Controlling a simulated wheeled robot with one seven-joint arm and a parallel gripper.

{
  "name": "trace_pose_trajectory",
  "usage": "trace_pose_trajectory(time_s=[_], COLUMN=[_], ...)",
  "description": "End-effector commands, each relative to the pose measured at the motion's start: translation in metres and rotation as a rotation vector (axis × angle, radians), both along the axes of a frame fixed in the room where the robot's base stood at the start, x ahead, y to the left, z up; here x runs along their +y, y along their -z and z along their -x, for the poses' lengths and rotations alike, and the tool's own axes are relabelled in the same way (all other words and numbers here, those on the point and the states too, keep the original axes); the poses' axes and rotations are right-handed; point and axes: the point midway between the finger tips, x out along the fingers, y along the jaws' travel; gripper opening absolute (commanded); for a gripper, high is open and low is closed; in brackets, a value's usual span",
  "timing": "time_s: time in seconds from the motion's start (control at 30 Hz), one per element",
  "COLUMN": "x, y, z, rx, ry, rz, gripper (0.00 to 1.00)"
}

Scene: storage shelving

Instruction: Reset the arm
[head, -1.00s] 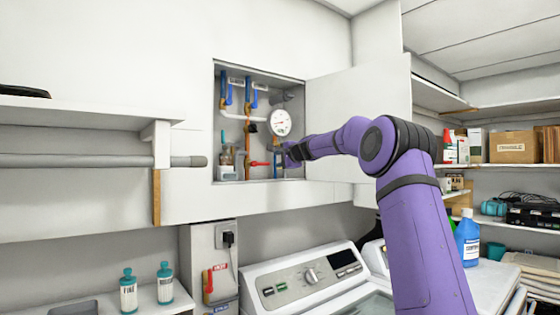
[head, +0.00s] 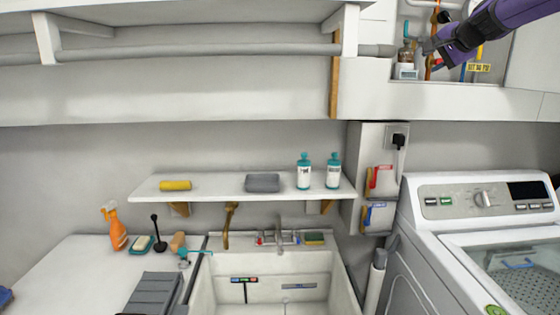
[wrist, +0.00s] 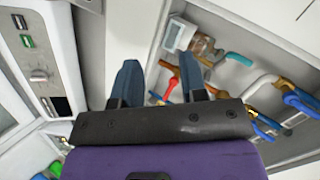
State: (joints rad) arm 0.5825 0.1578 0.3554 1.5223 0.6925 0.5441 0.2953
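My gripper (head: 426,46) is at the upper right of the head view, on the end of my purple arm. It appears in front of the recessed wall cabinet with pipes. In the wrist view my gripper (wrist: 159,76) has its two dark blue-grey fingers spread apart. No object shows held between them. Beyond the fingers are an orange-red valve handle (wrist: 172,84), a brownish glass jar (wrist: 206,48) and a small white device (wrist: 178,34). I cannot tell whether a finger touches the valve or pipes.
The cabinet's lower ledge (head: 450,98) is close below the arm. A washing machine (head: 456,202) stands at right. A shelf with bottles (head: 304,172) hangs above a sink (head: 270,265). A long grey rail (head: 200,50) runs along the upper wall.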

Motion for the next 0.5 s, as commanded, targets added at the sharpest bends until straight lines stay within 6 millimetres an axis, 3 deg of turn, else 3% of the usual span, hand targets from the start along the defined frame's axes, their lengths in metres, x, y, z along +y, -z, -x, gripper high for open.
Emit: trace_pose_trajectory(time_s=[0.03, 0.2, 0.5], x=[0.023, 0.073, 0.122], y=[0.003, 0.022, 0.069], z=[0.020, 0.089, 0.225], rx=[0.026, 0.117, 0.260], ry=[-0.037, -0.149, -0.331], rz=[0.055, 0.232, 0.498], gripper=[0.39, 0.39, 0.39])
